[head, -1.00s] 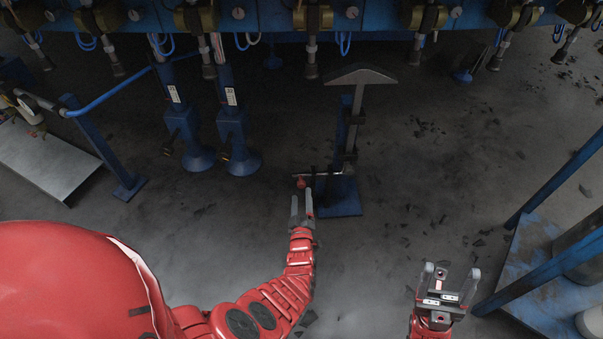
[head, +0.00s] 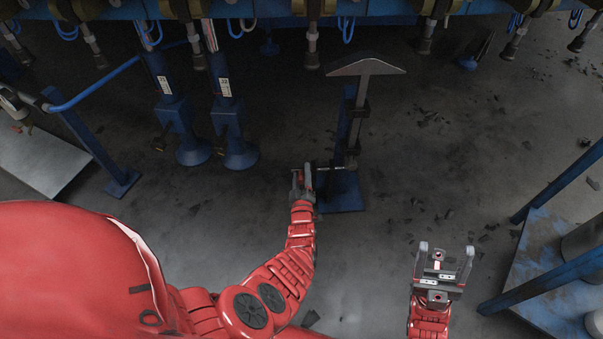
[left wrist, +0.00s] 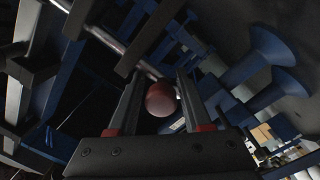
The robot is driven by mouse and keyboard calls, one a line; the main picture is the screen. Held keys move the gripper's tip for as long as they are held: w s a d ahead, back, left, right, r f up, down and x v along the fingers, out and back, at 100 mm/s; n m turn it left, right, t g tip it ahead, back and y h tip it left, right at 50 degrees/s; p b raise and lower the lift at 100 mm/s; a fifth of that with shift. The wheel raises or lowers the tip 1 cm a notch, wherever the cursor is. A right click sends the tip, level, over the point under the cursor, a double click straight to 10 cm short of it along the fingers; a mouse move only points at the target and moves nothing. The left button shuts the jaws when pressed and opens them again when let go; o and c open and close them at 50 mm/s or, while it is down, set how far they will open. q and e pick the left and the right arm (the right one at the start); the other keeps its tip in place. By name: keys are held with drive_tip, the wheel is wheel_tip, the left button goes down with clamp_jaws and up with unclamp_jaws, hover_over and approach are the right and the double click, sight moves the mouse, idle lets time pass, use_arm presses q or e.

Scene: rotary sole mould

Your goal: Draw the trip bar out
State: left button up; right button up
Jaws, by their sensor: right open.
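The trip bar (head: 332,167) is a thin horizontal metal rod at a blue stand (head: 342,192), with a red ball knob at its left end. The ball (left wrist: 161,98) shows clearly in the left wrist view, with the rod (left wrist: 120,45) running behind it. My left gripper (head: 303,178) is at the knob, its two fingers on either side of the ball. The fingers look open, with narrow gaps beside the ball; contact is not clear. In the head view the fingers partly hide the knob. My right gripper (head: 444,262) is open and empty, away from the stand.
A grey T-shaped piece (head: 365,68) stands upright at the stand. A blue frame (head: 545,265) is at the right. Blue machinery runs across the back. Floor between is mostly clear, with dark debris.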

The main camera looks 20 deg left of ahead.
use_arm(q)
clamp_jaws()
drive_tip(key=shift+s+a, duration=0.15)
idle(0.9)
